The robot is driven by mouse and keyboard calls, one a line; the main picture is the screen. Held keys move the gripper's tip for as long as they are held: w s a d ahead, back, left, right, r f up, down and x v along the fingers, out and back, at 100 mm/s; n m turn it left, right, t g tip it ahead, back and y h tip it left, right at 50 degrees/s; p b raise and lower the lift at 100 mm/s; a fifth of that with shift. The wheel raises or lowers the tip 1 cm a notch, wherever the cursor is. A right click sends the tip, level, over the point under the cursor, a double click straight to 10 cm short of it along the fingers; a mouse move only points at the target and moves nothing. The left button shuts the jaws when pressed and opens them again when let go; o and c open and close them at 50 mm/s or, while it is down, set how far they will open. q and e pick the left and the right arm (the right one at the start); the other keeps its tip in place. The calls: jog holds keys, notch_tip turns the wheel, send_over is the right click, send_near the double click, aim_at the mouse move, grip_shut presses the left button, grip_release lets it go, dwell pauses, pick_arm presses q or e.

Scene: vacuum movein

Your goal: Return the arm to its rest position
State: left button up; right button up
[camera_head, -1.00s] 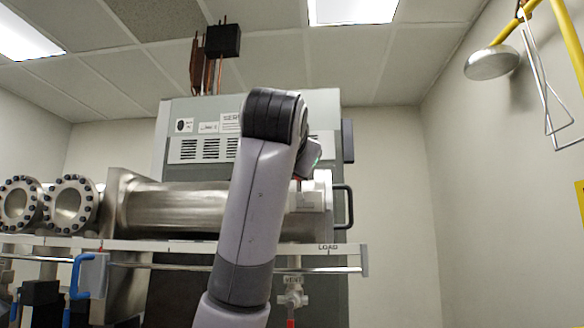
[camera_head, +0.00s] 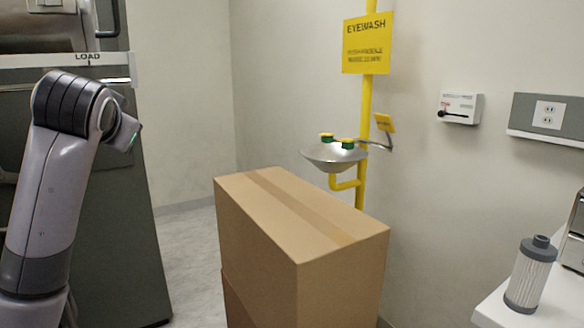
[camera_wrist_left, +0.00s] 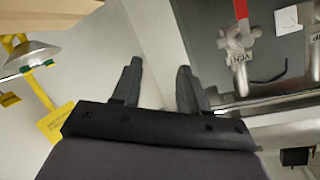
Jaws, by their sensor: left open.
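My left arm (camera_head: 52,190) stands raised at the left edge of the head view, bent at a dark joint at its top. Its gripper is hidden behind the arm there. In the left wrist view my left gripper (camera_wrist_left: 155,88) shows two dark fingers set apart with nothing between them. Beyond the fingers are pale wall and the grey machine (camera_wrist_left: 280,60), with a valve with a red handle (camera_wrist_left: 240,40) to the right. My right gripper is in neither view.
A large cardboard box (camera_head: 300,220) stands in the middle. Behind it is a yellow eyewash station (camera_head: 335,152). A white counter (camera_head: 500,308) with a grey-capped filter cartridge (camera_head: 531,275) is at the right. Grey floor (camera_head: 190,260) is open between machine and box.

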pick_arm(q)
jog(key=s+d+f+g+h, duration=0.1)
jog(key=s+f, duration=0.2)
jog(key=f, duration=0.8)
jog(key=s+d+f+m+g+h, duration=0.1)
jog(key=s+d+f+g, duration=0.15)
jog(key=f, duration=0.75)
jog(key=s+d+f+g+h, duration=0.1)
jog(key=s+f, duration=0.3)
jog(key=f, duration=0.7)
jog(key=s+d+f+g+h, duration=0.1)
jog(key=s+f+g, duration=0.1)
jog(key=s+f, duration=0.5)
jog(key=s+f+n+g+h, duration=0.1)
jog(key=s+f+g, duration=0.15)
jog(key=s, duration=0.85)
jog(key=s+d+f+g+h, duration=0.1)
jog(key=s+f, duration=0.5)
jog(key=s, duration=0.4)
jog(key=w+d+f+t+h+p, duration=0.1)
jog(key=w+d+f+t+p, duration=0.1)
jog(key=w+f+t+p, duration=0.2)
jog(key=shift+w+d+f+t+h+p, duration=0.15)
jog(key=shift+w+d+t+h+p, duration=0.25)
jog(key=shift+w+t, duration=1.25)
jog(key=shift+w, duration=0.2)
